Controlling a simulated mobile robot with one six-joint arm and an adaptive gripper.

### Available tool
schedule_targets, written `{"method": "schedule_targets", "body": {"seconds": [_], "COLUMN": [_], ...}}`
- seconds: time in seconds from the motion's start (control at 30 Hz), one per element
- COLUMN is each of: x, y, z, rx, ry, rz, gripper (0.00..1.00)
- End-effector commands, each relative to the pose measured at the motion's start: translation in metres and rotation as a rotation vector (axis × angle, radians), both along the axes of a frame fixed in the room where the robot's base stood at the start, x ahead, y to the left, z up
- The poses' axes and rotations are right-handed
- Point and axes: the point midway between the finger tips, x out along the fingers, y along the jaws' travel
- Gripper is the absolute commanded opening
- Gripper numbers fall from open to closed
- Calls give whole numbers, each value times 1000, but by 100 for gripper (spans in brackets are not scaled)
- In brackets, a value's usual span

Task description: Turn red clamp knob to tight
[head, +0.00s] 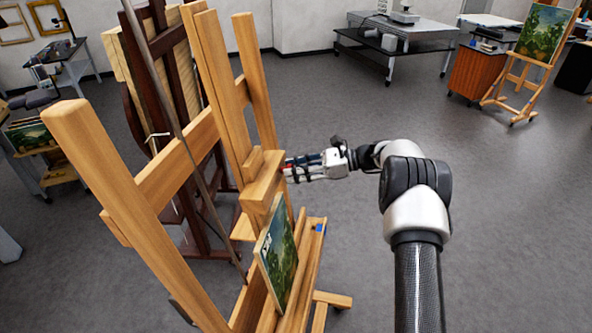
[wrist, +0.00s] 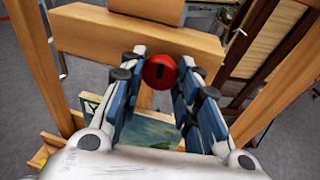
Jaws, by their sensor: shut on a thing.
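The red clamp knob (wrist: 160,72) is round with a dark slot on its face, seen in the wrist view on the wooden easel (wrist: 120,36). My gripper (wrist: 158,75) has its two blue-padded fingers on either side of the knob and is shut on it. In the head view my gripper (head: 290,168) reaches in from the right to the easel's upright (head: 215,90), and only a speck of red shows between its fingers. Any tight marking is not visible.
A small landscape painting (head: 275,258) rests on the easel's ledge (head: 314,250), below my gripper. A dark wooden easel (head: 168,100) stands behind. Grey floor (head: 330,110) is open to the right. A grey table (head: 390,35) stands at the back.

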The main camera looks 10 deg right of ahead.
Motion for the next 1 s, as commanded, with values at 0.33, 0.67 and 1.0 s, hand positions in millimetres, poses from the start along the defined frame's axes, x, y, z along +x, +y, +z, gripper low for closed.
{"method": "schedule_targets", "body": {"seconds": [0.33,0.67,1.0], "x": [0,0,-14], "y": [0,-2,-57], "z": [0,1,16], "rx": [0,0,-1], "ry": [0,0,-2], "rz": [-1,-1,-5], "gripper": [50,50,50]}}
